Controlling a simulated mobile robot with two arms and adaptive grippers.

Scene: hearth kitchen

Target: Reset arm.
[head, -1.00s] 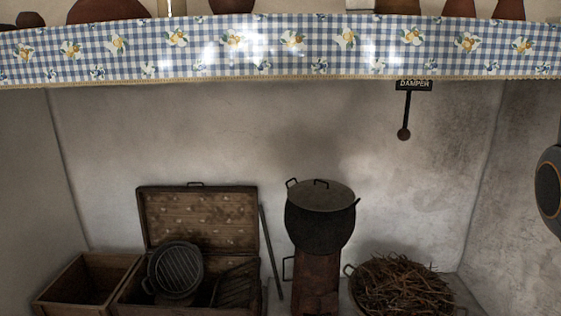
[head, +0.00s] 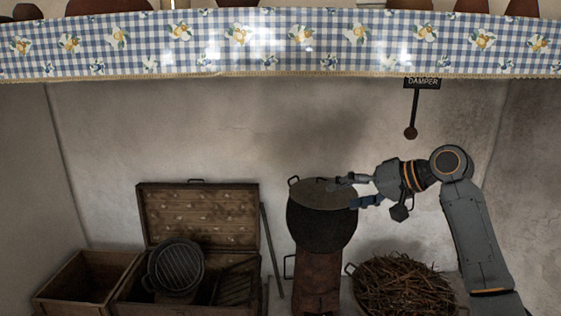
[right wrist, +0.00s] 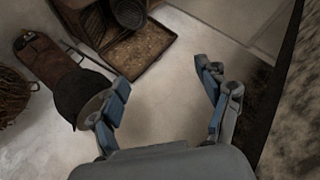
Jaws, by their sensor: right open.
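My right gripper (head: 345,191) is open and empty in the head view, pointing left in front of the lidded black pot (head: 318,228). Its fingers overlap the right part of the pot's lid in the picture; I cannot tell whether they touch it. In the right wrist view the two blue-grey fingers (right wrist: 165,95) stand wide apart with only pale wall and floor between them. The dark pot (right wrist: 76,98) shows there just left of the left finger. My left gripper is not in view.
The pot sits on a rusty stove (head: 317,284). A basket of twigs (head: 354,294) stands to its right. An open chest (head: 198,218) with a round grill pan (head: 176,266) and an empty wooden crate (head: 87,282) stand left. A damper handle (head: 412,118) hangs above my right arm.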

